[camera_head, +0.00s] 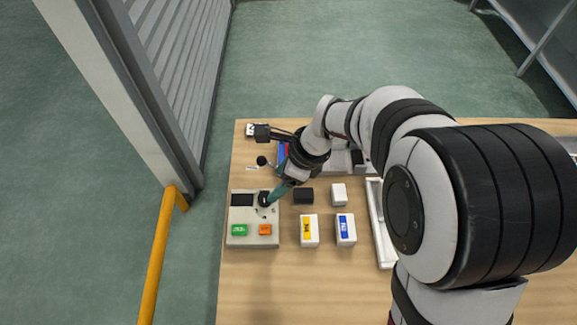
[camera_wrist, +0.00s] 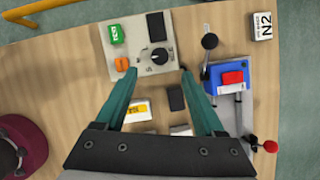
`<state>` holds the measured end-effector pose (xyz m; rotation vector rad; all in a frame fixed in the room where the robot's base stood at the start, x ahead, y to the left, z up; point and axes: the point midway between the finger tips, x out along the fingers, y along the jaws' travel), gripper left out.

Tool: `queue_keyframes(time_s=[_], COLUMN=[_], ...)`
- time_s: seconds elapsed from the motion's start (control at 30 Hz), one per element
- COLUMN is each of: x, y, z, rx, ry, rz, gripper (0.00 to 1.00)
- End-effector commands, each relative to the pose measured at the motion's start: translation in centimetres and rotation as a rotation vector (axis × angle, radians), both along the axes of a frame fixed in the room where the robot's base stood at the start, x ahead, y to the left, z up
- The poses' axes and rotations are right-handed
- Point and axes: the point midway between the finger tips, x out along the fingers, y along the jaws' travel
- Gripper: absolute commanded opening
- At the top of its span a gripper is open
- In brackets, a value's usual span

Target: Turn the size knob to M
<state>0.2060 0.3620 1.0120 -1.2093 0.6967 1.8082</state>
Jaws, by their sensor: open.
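The size knob (camera_wrist: 158,56) is a round black dial with a pale pointer line, on the grey control panel (camera_wrist: 138,30). Letters are printed around it; an S shows below it in the wrist view, and the rest are too small to read surely. In the head view the knob (camera_head: 264,198) is partly behind my gripper (camera_head: 272,197). In the wrist view my gripper (camera_wrist: 158,72) is open, with its teal fingers on either side of the knob's near side. I cannot tell whether they touch it.
The panel also bears a green button (camera_head: 239,230), an orange button (camera_head: 265,230) and a dark display (camera_head: 242,200). Black (camera_head: 303,196) and white boxes (camera_head: 339,194) stand to its right. A blue device (camera_wrist: 230,78) with a black-knobbed lever (camera_wrist: 209,42) is close to the right finger.

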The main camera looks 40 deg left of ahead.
Motion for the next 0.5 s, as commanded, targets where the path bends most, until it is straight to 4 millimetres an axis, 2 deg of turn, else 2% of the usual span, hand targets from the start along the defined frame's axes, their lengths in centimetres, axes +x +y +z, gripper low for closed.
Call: queue_keyframes(time_s=[0.03, 0.1, 0.2, 0.33, 0.5], x=[0.4, 0.8, 1.1, 1.4, 1.4], y=[-0.4, -1.1, -1.8, -2.3, -2.4], z=[1.5, 3.3, 5.1, 6.4, 6.6], rx=[0.005, 0.004, 0.002, 0.000, 0.000], ry=[-0.004, -0.003, -0.002, 0.000, 0.000], rz=[-0.002, -0.003, -0.002, -0.001, -0.001], gripper=[0.71, 0.71, 0.71, 0.71, 0.71])
